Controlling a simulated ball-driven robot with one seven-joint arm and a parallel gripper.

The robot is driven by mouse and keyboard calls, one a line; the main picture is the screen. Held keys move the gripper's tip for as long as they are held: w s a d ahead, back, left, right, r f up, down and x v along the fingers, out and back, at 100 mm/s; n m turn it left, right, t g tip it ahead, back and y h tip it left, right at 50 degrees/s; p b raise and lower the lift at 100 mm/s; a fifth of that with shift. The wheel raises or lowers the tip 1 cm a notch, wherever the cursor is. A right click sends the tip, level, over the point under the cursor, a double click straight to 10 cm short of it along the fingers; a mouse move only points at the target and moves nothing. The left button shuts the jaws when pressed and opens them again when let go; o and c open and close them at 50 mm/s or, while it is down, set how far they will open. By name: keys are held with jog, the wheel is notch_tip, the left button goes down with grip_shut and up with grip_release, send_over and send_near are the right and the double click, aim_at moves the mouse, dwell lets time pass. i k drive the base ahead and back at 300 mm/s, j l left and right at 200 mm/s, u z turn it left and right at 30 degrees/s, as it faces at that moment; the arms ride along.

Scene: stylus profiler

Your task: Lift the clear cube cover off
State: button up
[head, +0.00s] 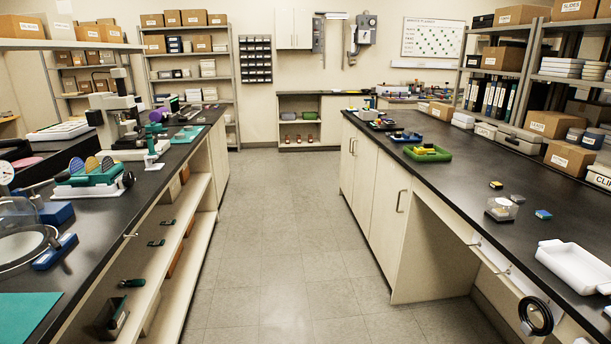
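A small clear cube cover (501,209) stands on the black counter on the right side of the head view. Something pale yellowish shows inside or through it, and its base looks dark. It is too small to tell how the cover sits on what is under it. My gripper is not in view.
A blue-topped block (543,214) lies right of the cover, and a small dark block with yellow (496,185) lies behind it. A white tray (577,266) is nearer me. A black ring (535,316) hangs at the counter's front edge. The aisle floor (275,240) is clear.

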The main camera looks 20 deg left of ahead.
aim_at(502, 208)
jog(key=i+u, duration=0.5)
jog(key=i+l+u, duration=0.2)
jog(key=u, duration=0.3)
jog(key=i+l+u, duration=0.65)
jog(key=u, duration=0.3)
jog(key=i+l+u, duration=0.15)
jog(key=l+u, duration=0.85)
jog(key=l, duration=0.15)
jog(key=l+u, duration=0.5)
jog(key=i+z, duration=0.15)
jog(key=z, duration=0.4)
jog(key=i+z, duration=0.15)
jog(key=z, duration=0.45)
jog(key=i+z, duration=0.1)
jog(key=z, duration=0.45)
jog(key=i+j+z, duration=0.1)
jog(key=z, duration=0.45)
jog(key=i+j+z, duration=0.1)
jog(key=j+z, duration=0.15)
jog(key=z, duration=0.35)
jog(key=j+z, duration=0.15)
jog(key=z, duration=0.4)
jog(key=j+z, duration=0.25)
jog(key=z, duration=0.3)
jog(key=j+z, duration=0.2)
jog(key=z, duration=0.4)
